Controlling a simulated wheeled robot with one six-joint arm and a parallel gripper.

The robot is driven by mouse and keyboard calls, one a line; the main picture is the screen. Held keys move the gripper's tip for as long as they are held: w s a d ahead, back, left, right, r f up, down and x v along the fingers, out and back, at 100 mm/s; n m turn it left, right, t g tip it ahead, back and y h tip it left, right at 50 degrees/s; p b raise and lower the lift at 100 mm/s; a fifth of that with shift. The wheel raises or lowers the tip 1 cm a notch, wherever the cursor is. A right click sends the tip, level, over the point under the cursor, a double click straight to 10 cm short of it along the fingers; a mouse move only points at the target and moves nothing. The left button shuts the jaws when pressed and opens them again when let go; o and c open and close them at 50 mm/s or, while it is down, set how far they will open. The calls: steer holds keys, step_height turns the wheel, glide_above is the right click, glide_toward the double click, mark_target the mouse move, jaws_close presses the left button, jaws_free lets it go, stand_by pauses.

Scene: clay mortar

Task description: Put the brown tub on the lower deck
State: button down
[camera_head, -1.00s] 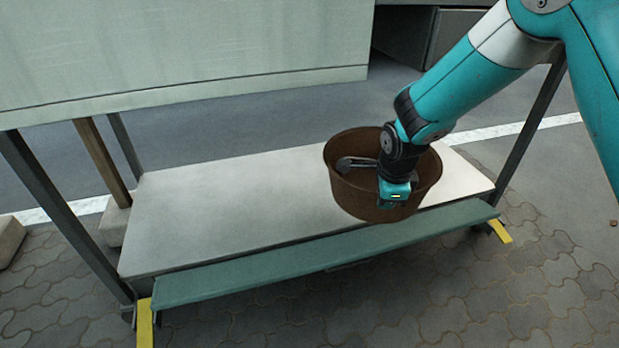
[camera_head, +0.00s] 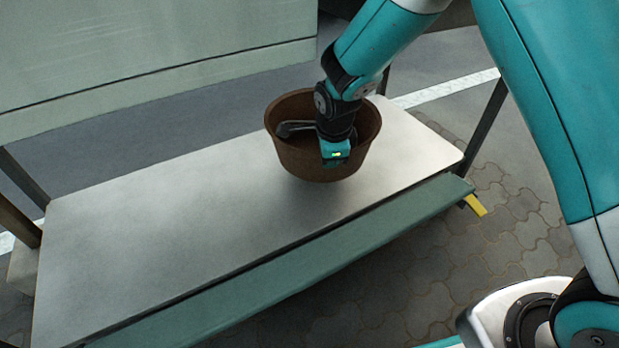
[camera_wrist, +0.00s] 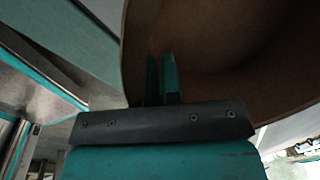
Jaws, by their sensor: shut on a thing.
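The brown tub (camera_head: 299,162) is round and open-topped. In the head view it is held upright over the pale lower deck (camera_head: 180,220), right of the deck's middle. A soft shadow lies on the deck beneath it, and it looks a little above the surface. My gripper (camera_head: 335,155) is shut on the tub's near wall; its fingertips are partly hidden. The wrist view shows the tub's brown wall (camera_wrist: 240,60) close up, with the fingers (camera_wrist: 163,80) against it.
A green rail (camera_head: 300,275) runs along the deck's front edge. A dark post (camera_head: 482,130) stands at the right end and posts stand at the left. A large grey-green panel (camera_head: 150,55) hangs above the back. The deck's left part is bare.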

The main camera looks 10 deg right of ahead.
step_height(320, 180, down, 7)
steer(key=b, duration=0.3)
steer(key=shift+f+b, duration=0.1)
steer(key=shift+b, duration=0.2)
steer(key=c, duration=1.3)
jaws_free()
